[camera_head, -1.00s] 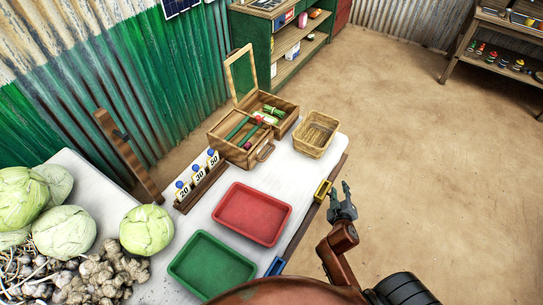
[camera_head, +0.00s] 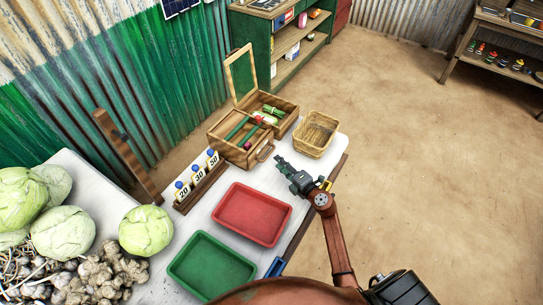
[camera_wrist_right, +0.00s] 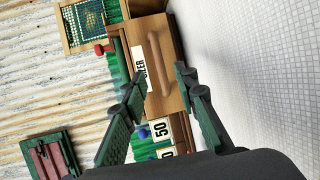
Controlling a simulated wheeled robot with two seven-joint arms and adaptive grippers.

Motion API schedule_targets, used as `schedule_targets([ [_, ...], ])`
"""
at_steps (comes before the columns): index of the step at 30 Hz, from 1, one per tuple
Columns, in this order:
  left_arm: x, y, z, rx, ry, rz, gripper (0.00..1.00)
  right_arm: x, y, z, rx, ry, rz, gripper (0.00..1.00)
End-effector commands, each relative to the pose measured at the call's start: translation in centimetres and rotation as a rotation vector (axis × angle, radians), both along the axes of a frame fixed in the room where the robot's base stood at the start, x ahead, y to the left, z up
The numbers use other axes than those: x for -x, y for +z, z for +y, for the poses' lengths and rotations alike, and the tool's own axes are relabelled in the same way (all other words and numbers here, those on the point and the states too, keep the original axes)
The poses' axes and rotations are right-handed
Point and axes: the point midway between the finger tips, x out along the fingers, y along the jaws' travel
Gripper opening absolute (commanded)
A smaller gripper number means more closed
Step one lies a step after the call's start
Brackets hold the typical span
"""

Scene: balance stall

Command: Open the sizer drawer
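The sizer (camera_head: 228,143) is a wooden box with a raised, framed lid, standing on the white table's far part. Its drawer handle (camera_head: 264,152) is a wooden bar on the front facing right. In the right wrist view the drawer front (camera_wrist_right: 178,90) carries a partly hidden white label, and the handle (camera_wrist_right: 160,64) lies ahead between the fingers. The drawer looks shut. My right gripper (camera_head: 280,163) is open and empty, just short of the handle, not visibly touching it. It also shows in the right wrist view (camera_wrist_right: 158,78). My left gripper is out of view.
A wicker basket (camera_head: 316,134) stands just beyond the right gripper. A rack of number tags (camera_head: 199,181) is left of the sizer. Red (camera_head: 252,212) and green (camera_head: 211,265) trays lie nearer. Cabbages (camera_head: 146,229) are at left. Floor to the right is clear.

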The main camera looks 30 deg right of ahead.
Motion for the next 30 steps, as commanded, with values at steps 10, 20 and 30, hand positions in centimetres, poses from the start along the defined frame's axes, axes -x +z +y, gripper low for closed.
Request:
schedule_targets([
  [10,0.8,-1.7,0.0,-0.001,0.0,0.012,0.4,-5.2,-1.2,0.7,-0.001,0.0,-0.002,0.27],
  [20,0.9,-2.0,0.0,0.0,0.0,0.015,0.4,-6.7,-1.3,0.9,-0.002,0.0,-0.003,0.27],
  [30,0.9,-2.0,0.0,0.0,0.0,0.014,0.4,-6.7,-1.2,0.9,-0.002,-0.001,-0.003,0.14],
])
